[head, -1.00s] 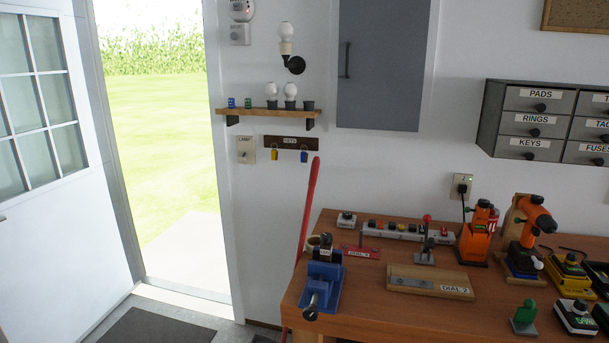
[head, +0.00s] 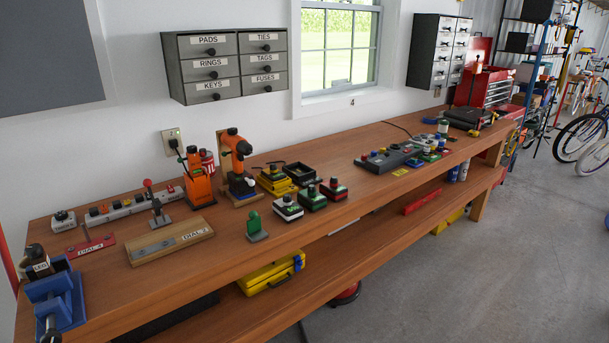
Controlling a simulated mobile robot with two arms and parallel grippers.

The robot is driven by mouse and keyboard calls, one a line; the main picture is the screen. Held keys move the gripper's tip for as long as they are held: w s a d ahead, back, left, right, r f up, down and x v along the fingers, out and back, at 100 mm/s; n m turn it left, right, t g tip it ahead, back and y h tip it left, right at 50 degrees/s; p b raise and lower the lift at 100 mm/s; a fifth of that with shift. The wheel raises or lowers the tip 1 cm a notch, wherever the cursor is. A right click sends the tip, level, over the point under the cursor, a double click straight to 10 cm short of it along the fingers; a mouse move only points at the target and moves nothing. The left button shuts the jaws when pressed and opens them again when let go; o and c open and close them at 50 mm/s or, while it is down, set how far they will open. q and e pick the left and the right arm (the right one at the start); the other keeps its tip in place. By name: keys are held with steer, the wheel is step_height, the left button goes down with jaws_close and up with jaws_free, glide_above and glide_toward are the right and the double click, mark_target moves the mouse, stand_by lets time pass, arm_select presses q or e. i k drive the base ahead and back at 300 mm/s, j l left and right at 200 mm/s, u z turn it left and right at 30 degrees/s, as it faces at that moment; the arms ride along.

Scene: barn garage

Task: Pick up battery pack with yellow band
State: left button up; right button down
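Several battery-like blocks with dark tops stand on the workbench (head: 340,210). One has a white body (head: 287,208), one a green body (head: 312,199) and one a red body (head: 334,190). Behind them is a yellow unit (head: 275,182) with a dark block on top, perhaps a charger. I cannot tell at this size which block, if any, carries a yellow band. Neither of my grippers is in view.
Orange drills (head: 236,165) stand at the back near the wall outlet. A blue vise (head: 55,299) is at the near left corner. A green stand (head: 256,227) is at the front edge.

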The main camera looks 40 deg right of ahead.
mark_target(273, 174)
steer(key=k+j+z, duration=0.1)
steer(key=z, duration=0.95)
